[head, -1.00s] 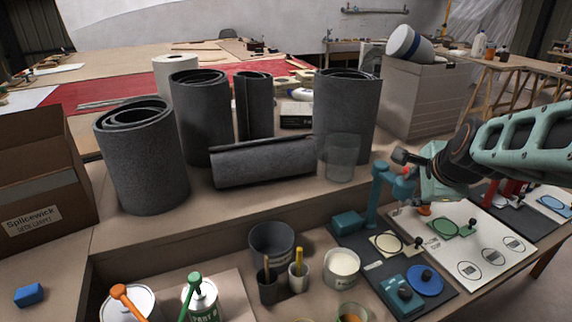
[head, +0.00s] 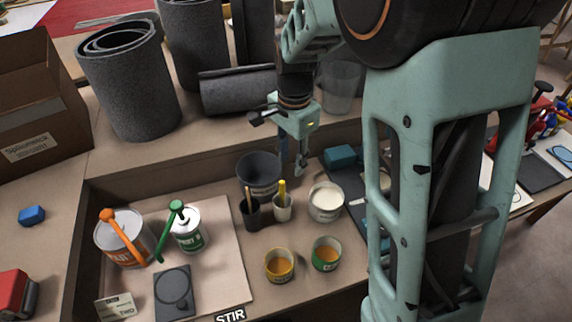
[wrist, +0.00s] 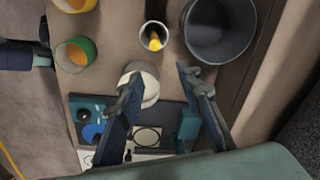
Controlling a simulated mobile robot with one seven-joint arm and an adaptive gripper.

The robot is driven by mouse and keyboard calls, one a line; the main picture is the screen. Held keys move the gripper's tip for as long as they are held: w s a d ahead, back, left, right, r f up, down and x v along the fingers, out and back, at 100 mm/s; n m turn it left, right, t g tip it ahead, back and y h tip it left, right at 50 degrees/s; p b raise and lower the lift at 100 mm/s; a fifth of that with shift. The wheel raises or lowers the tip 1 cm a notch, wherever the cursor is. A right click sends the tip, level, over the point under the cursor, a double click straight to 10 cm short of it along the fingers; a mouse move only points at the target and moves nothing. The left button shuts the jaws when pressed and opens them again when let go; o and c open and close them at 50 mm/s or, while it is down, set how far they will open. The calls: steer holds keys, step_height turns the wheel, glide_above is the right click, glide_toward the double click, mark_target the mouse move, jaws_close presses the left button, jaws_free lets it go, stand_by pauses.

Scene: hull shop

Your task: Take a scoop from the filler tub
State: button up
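A round white tub (head: 326,200) with a pale cream filling stands on the sunken bench top, right of the dark bucket; it looks like the filler tub. In the wrist view the tub (wrist: 149,82) is partly hidden behind one finger. My gripper (head: 301,165) points down above the bench, near the bucket's right rim and behind the tub. In the wrist view my gripper (wrist: 158,86) has its two fingers spread apart with nothing between them. A pale cup (head: 283,208) holds a yellow-handled tool, and a dark cup (head: 251,214) beside it holds a wooden-handled one.
A dark bucket (head: 259,172) stands close to my gripper. A yellow cup (head: 279,265) and a green cup (head: 326,254) with orange contents stand in front. Cans with orange (head: 122,236) and green (head: 186,228) handled tools stand left. A dark grey roll (head: 237,90) lies behind.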

mark_target(282, 193)
steer(key=shift+n+g, duration=0.3)
steer(key=shift+n, duration=0.1)
steer(key=f+b, duration=0.1)
steer(key=f, duration=0.2)
steer(key=s+a+f+b, duration=0.1)
steer(key=f, duration=0.3)
steer(key=a+f+b, duration=0.1)
steer(key=f, duration=0.3)
steer(key=shift+s+a+f, duration=0.2)
steer(key=shift+f, duration=0.05)
jaws_close()
